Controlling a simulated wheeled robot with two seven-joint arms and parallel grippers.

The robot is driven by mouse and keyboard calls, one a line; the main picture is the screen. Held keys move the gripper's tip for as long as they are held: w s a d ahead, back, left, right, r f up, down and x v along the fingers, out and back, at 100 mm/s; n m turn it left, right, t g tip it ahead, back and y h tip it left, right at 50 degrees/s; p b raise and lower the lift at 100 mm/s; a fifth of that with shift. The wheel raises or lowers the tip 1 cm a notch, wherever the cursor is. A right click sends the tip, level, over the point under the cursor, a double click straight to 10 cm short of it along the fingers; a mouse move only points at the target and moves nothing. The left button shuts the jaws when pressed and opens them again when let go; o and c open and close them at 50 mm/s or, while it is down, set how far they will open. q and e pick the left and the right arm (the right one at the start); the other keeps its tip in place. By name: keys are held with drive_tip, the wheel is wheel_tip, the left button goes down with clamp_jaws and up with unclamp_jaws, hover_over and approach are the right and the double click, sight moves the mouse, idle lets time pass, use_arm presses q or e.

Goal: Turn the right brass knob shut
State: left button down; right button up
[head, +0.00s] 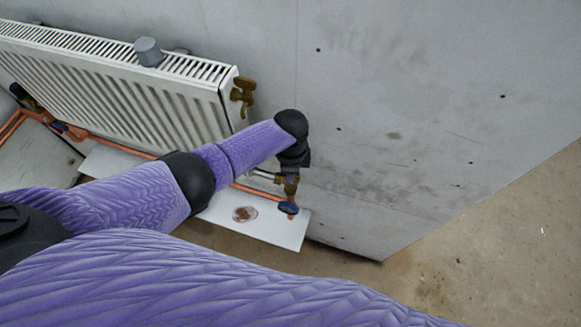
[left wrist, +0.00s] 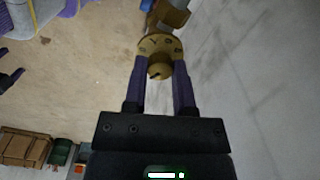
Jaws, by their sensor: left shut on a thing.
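The right brass knob (left wrist: 160,45) shows in the left wrist view as a round brass dial with dark marks on its face and a small boss. My left gripper (left wrist: 159,72) has its two purple fingers on either side of the knob, shut on it. Brass valve body (left wrist: 173,14) shows behind the knob. In the head view, my left gripper (head: 291,163) is at the brass valve (head: 291,187) at the radiator's lower right; the knob itself is hidden there by my black wrist. My right gripper cannot be made out in either view.
The white radiator (head: 130,90) hangs on the grey wall, with a grey cap (head: 149,51) on top and a brass fitting (head: 243,92) at its upper right. A blue handle (head: 288,208) and copper pipe (head: 245,189) are below. A white board (head: 285,232) lies underneath.

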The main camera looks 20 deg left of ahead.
use_arm(q)
drive_tip(key=shift+c, duration=2.1)
unclamp_jaws()
wheel_tip(320, 180, up, 10)
drive_tip(key=p, duration=0.4)
